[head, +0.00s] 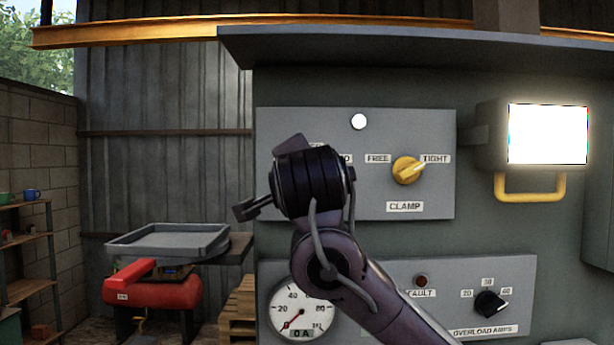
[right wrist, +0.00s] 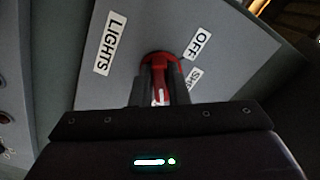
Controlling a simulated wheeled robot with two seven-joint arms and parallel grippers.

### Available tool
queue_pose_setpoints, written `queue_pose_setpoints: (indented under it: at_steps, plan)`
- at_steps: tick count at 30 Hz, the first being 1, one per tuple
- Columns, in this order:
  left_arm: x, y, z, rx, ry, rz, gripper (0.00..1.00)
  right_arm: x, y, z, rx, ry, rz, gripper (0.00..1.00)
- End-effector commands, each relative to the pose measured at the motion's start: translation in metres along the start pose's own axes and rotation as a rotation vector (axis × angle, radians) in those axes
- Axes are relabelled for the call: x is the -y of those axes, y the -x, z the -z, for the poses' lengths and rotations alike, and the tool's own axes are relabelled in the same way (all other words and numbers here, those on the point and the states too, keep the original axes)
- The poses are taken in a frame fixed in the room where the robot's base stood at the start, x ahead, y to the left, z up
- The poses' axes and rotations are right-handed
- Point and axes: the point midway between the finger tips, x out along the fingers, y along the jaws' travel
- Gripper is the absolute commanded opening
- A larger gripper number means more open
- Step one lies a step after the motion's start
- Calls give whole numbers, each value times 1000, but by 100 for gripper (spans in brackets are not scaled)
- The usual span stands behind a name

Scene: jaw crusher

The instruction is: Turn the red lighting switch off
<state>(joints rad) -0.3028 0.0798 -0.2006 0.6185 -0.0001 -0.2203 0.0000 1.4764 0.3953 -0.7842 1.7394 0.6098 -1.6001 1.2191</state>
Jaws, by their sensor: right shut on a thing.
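The red lighting switch (right wrist: 160,57) sits on a grey panel in the right wrist view, between my fingers. My right gripper (right wrist: 160,86) is shut on its handle, which carries a white mark. A LIGHTS label (right wrist: 110,43) is on the left of the switch and an OFF label (right wrist: 199,45) on the upper right. Another label below OFF is partly hidden. In the head view my right arm comes in from the lower right and its wrist covers the switch. My left gripper is not in view.
A work lamp (head: 548,133) with a yellow handle glows white at the right. A yellow clamp knob (head: 408,170) sits right of my wrist, toward TIGHT. A gauge (head: 300,312) and a black overload knob (head: 490,303) are below. A grey tray (head: 168,241) stands left.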

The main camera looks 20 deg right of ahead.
Motion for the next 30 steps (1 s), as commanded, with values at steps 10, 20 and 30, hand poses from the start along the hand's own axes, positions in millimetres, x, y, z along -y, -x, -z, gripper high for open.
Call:
queue_pose_setpoints:
  at_steps: [10, 20, 30]
  plan:
    - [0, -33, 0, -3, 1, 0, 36, -6, 0, -3, 0, 224, 1, 0]
    - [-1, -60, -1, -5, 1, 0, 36, -7, 0, -1, 0, 539, 0, 0]
    - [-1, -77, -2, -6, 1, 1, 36, -7, 0, 1, 0, 863, 0, 0]
